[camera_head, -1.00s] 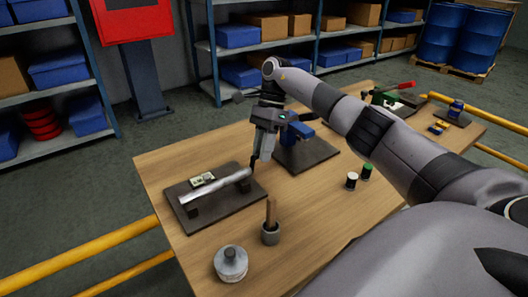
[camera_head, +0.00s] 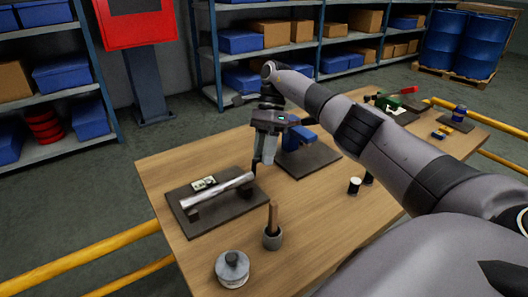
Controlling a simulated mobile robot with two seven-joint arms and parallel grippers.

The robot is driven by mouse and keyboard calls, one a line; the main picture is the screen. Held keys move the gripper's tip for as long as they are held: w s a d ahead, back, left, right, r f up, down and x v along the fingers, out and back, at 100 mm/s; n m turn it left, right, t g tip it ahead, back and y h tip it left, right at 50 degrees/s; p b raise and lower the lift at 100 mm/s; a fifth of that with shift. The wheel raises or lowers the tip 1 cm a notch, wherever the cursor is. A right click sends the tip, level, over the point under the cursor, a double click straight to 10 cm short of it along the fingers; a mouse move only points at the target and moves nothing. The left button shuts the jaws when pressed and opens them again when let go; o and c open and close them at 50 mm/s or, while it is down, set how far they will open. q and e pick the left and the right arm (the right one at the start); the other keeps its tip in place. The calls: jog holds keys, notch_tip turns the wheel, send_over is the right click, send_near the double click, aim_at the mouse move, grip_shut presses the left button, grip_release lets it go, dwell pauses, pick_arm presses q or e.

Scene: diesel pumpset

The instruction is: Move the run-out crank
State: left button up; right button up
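The most likely run-out crank is a plain silver bar (camera_head: 215,190); no crank shape can be made out on it. It rests across two dark supports on a dark plate (camera_head: 192,229) at the table's left. My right gripper (camera_head: 257,166) points down at the bar's right end, with its fingertips very close to that end. I cannot tell whether they touch or grip it, and the finger gap is too small to read. My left gripper is not in view.
A wooden-handled tool stands in a grey cup (camera_head: 272,240), near a round grey metal piece (camera_head: 232,268). A blue device (camera_head: 300,136) on a dark plate is behind the gripper. Yellow rails (camera_head: 95,258) edge the table (camera_head: 320,225), whose front middle is clear.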

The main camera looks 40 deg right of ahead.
jog(key=shift+s+t+p, duration=0.3)
jog(key=shift+p, duration=0.15)
dwell(0.5)
